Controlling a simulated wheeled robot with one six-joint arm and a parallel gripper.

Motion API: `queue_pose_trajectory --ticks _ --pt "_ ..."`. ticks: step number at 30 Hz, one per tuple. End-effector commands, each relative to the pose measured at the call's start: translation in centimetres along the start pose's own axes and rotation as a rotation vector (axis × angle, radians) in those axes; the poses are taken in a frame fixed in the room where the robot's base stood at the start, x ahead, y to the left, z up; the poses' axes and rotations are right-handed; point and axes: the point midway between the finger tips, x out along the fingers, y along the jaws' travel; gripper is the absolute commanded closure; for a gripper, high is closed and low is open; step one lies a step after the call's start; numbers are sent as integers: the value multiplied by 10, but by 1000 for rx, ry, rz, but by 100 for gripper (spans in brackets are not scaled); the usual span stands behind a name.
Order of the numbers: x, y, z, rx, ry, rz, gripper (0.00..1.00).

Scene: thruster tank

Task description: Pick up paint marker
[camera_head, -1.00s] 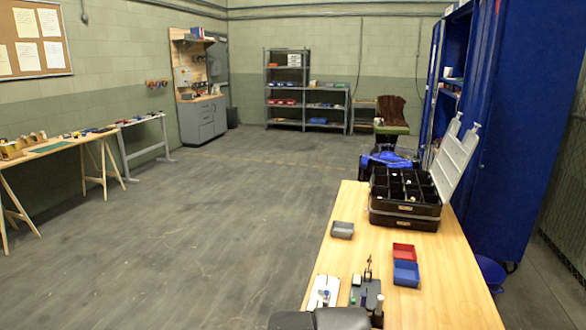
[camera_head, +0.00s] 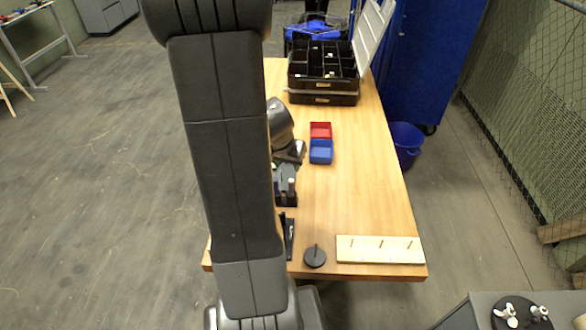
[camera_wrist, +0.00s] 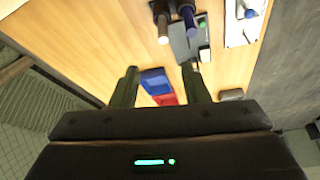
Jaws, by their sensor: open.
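I cannot tell for sure which item is the paint marker. The holder (camera_head: 287,190) shows in the head view on the wooden table, partly hidden by my arm. In the head view my arm hides the fingertips.
A red bin (camera_head: 321,130) and a blue bin (camera_head: 321,153) stand right of my wrist. A black compartment case (camera_head: 322,92) is at the back of the table. A pegged board (camera_head: 380,255) and a black disc (camera_head: 315,260) lie at the near edge. The table's right middle is clear.

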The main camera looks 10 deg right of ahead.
Motion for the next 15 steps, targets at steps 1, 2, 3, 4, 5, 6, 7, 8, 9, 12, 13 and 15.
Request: queue_pose_trajectory --ticks 1,2,3,4,5,6,7,8,9,12,13,15 --pt "3 -1 -2 6 0 -1 58" --pt "5 -2 -3 8 2 -2 58" --pt "8 -3 -4 10 4 -3 58" --pt "12 -3 -4 11 4 -3 58" --pt "16 -3 -4 12 3 -2 58" --pt "22 -3 -3 11 3 -2 58" --pt "28 -3 -3 12 3 -2 58" --pt "34 -2 -2 11 1 -2 58" --pt "42 -2 -2 12 0 -2 58" --pt "64 -3 -2 11 1 -2 58" --pt "69 -3 -2 11 1 -3 58" --pt "80 -3 -2 13 3 -2 58"
